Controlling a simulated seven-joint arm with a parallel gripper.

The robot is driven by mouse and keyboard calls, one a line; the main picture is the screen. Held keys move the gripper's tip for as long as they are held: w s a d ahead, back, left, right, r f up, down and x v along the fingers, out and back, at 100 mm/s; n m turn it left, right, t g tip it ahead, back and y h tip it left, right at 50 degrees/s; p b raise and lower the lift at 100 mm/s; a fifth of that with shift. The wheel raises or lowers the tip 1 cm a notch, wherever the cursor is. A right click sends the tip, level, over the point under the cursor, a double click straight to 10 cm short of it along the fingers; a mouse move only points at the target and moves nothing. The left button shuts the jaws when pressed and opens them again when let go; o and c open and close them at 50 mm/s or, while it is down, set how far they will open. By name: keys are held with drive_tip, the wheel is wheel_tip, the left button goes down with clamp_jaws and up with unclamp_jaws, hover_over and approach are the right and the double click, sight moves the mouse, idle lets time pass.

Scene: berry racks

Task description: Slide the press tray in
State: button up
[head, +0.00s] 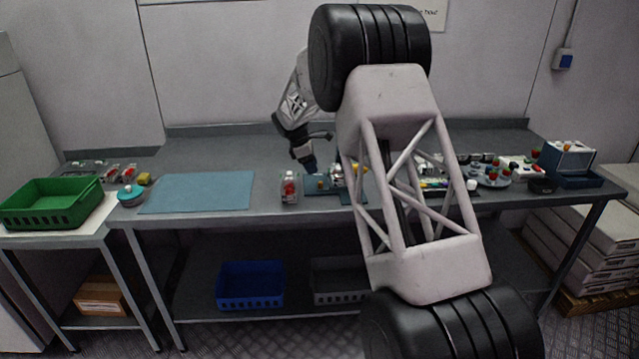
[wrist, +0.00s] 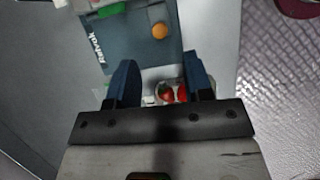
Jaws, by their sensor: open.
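I cannot tell for certain which thing is the press tray. A flat blue plate (wrist: 140,47) with pale lettering and an orange ball (wrist: 159,31) shows in the wrist view. The head view shows the same blue plate (head: 318,191) near the bench's front edge, partly under my arm. My gripper (wrist: 160,65) is open, its two blue fingers apart over the bench beside the plate. A clear punnet with red berries (wrist: 172,93) shows between and below the fingers; I see no grip on it. The head view shows my gripper (head: 308,161) above the plate.
The clear punnet (head: 290,187) stands left of the plate. A blue-and-white box (head: 568,158) with a low blue front part is at the bench's right end. A plate of berries (head: 490,178) stands left of it. A blue mat (head: 200,192) lies clear at left; a green crate (head: 50,206) is beyond.

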sight(320, 182)
drive_tip(key=shift+a, duration=0.1)
idle(0.4)
drive_tip(key=shift+x, duration=3.95)
drive_tip(key=shift+c, duration=0.4)
clamp_jaws()
